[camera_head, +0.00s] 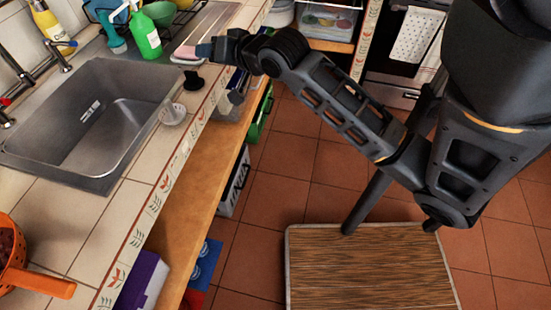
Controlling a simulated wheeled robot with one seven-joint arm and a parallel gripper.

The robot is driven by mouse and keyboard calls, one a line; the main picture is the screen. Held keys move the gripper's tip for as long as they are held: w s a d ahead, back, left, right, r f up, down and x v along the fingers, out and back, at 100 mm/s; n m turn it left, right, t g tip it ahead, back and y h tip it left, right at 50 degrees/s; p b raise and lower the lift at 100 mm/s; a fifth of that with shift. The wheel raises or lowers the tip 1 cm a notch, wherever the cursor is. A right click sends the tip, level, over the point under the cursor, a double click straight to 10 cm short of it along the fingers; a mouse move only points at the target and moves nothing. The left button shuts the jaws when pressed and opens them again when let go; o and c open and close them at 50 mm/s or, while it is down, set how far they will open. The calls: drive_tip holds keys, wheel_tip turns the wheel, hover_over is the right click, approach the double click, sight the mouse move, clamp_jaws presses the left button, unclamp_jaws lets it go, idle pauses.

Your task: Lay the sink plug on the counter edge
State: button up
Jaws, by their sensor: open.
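A small black round piece that looks like the sink plug (193,81) lies on the tiled counter edge (172,152), right of the sink (95,120). A small whitish round piece, perhaps a strainer (172,114), sits just nearer to me by the sink rim. My gripper (203,50) is at the end of my outstretched arm, above the counter edge and a little beyond the black piece, apart from it in the picture. It is open, and I see nothing held in it. Its fingers are small and partly hidden by the wrist.
A pink and white item (186,52) lies beside my gripper. A green bottle (146,36) and a yellow bottle (50,24) stand behind the sink. An orange colander (22,272) is at the near left. A shelf with boxes lies under the counter.

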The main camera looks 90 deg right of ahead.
drive_tip(key=s+a+f+n+t+y, duration=0.1)
drive_tip(key=s+a+f+n+y, duration=0.2)
drive_tip(key=a, duration=0.6)
drive_tip(key=s+a+n+t+y, duration=0.1)
drive_tip(key=s+a+n, duration=0.1)
drive_tip(key=a+n, duration=0.45)
drive_tip(key=s+a+f+n+t+y, duration=0.1)
drive_tip(key=s+a+f+n+y, duration=0.15)
drive_tip(key=a, duration=0.75)
drive_tip(key=s+a+r+n+t+y, duration=0.1)
drive_tip(key=s+a+r+n+y, duration=0.1)
drive_tip(key=s+a, duration=0.4)
drive_tip(key=a+r, duration=0.1)
drive_tip(key=a, duration=0.3)
drive_tip(key=shift+r+n, duration=0.2)
drive_tip(key=shift+n, duration=0.2)
